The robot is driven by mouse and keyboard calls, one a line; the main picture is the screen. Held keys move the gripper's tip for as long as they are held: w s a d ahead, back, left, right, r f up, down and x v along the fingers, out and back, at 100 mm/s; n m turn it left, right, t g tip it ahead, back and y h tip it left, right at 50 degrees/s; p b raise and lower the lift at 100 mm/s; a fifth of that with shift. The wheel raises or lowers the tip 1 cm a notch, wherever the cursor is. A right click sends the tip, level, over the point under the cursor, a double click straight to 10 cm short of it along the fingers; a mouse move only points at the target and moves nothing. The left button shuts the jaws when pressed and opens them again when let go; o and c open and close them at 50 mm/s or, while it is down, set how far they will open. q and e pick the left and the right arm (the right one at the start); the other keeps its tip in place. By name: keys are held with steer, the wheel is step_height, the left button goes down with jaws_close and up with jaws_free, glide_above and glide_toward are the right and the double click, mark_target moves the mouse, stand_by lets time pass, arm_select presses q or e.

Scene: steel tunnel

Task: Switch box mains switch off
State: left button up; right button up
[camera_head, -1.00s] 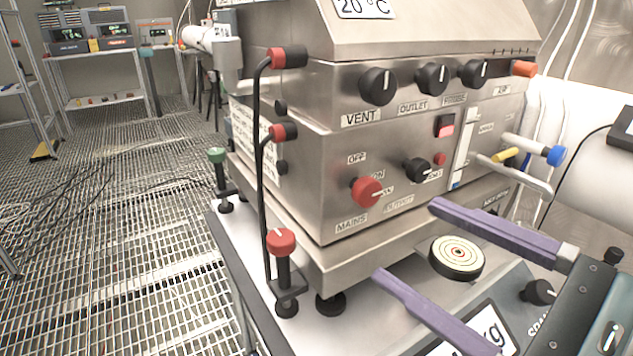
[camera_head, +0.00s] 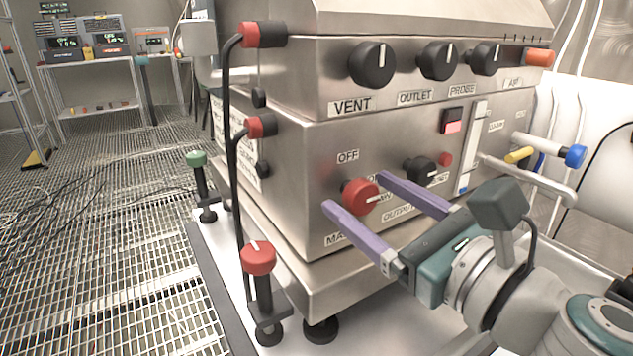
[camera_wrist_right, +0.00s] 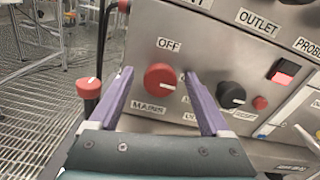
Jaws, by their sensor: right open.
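The steel switch box (camera_head: 318,180) stands on a pale bench. Its red mains knob (camera_head: 361,196) is on the front face, with an OFF label (camera_head: 347,156) above it and a partly hidden MAINS label below. My right gripper (camera_head: 352,192) is open, its two purple fingers pointing at the panel on either side of the red knob. I cannot tell whether a finger touches the knob. My left gripper is not in view.
A black output knob (camera_head: 420,171) sits right of the red knob, near a lit red rocker switch (camera_head: 453,120). Black knobs line the upper panel. A red-capped post (camera_head: 258,258) and a green-capped post (camera_head: 197,160) stand at the left. Cables lie on the grating floor.

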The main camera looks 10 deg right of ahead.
steer(key=shift+w, duration=0.15)
jaws_close()
stand_by(0.6)
